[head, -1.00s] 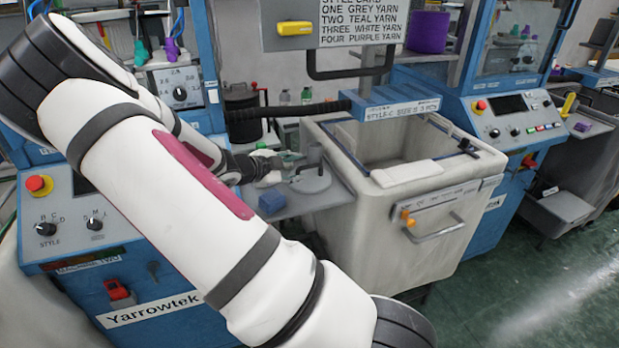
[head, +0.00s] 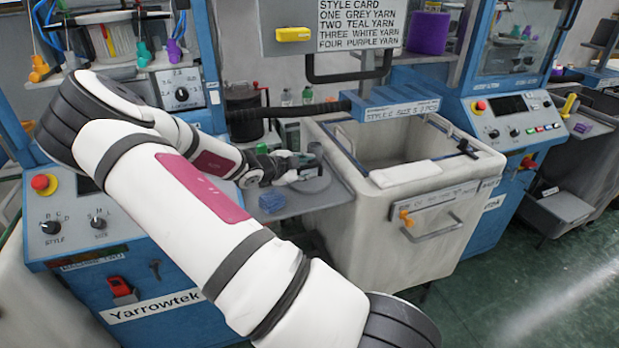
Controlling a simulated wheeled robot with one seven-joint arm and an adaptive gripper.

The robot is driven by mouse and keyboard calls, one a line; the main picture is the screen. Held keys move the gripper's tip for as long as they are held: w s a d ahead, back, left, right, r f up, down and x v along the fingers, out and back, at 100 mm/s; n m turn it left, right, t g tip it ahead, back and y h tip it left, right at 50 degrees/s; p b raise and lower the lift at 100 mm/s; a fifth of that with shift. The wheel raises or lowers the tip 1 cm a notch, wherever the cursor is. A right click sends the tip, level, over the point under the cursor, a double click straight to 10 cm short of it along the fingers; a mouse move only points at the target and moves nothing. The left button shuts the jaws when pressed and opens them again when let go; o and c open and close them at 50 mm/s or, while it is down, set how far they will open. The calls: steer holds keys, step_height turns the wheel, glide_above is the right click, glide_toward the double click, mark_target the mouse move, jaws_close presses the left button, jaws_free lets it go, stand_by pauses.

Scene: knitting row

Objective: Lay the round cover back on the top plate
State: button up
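A grey round disc (head: 313,183), which looks like the round cover, shows at the grey plate (head: 318,202) between the left blue machine and the white bin. I cannot tell whether it lies flat on that plate or is held just above it. My gripper (head: 297,168) is at the left and upper edge of the disc and hides part of it. The fingers are small and overlap the disc, so I cannot tell whether they are open or shut on it.
The white bin (head: 385,215) stands right of the plate, with a dark hose (head: 290,110) behind. The left machine's panel (head: 100,215) is beneath my arm.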

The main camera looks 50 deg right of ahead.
jaws_close()
